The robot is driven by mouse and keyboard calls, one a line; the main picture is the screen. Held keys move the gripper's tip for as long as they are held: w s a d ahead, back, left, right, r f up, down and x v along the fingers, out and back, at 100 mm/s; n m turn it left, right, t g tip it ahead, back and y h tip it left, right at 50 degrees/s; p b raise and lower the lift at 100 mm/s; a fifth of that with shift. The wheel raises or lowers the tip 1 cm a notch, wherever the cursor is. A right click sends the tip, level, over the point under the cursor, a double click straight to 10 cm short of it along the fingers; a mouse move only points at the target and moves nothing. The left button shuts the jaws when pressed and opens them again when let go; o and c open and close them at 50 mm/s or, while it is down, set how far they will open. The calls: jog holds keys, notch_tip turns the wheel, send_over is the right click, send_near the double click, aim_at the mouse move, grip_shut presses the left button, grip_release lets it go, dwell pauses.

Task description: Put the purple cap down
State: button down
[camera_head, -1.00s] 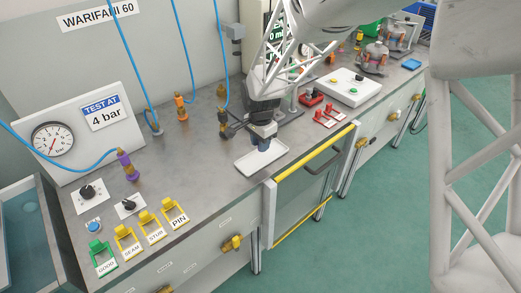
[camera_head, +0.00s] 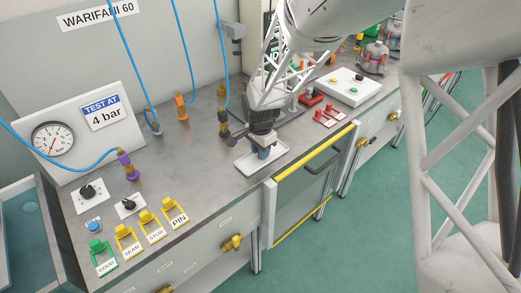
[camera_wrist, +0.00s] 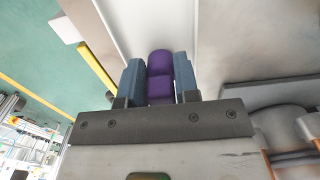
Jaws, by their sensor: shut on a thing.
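The purple cap (camera_wrist: 160,76) sits between the two blue-grey fingers of my gripper (camera_wrist: 159,82) in the wrist view. My gripper is shut on it. In the head view my gripper (camera_head: 263,153) points down over the shallow white tray (camera_head: 246,167) on the bench, with its fingertips low within the tray's outline. The cap cannot be made out there, hidden by the fingers. I cannot tell whether the cap touches the tray floor.
A yellow-edged rail (camera_head: 315,152) runs along the bench front, right of the tray. Red blocks (camera_head: 325,117) and a white button box (camera_head: 347,87) stand behind right. Labelled yellow holders (camera_head: 150,226) stand front left.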

jog(key=c, duration=0.8)
grip_release()
jog(key=shift+f, duration=0.1)
jog(key=shift+c, duration=0.2)
notch_tip(320, 180, up, 12)
jog(key=shift+r, duration=0.2)
dwell(0.4)
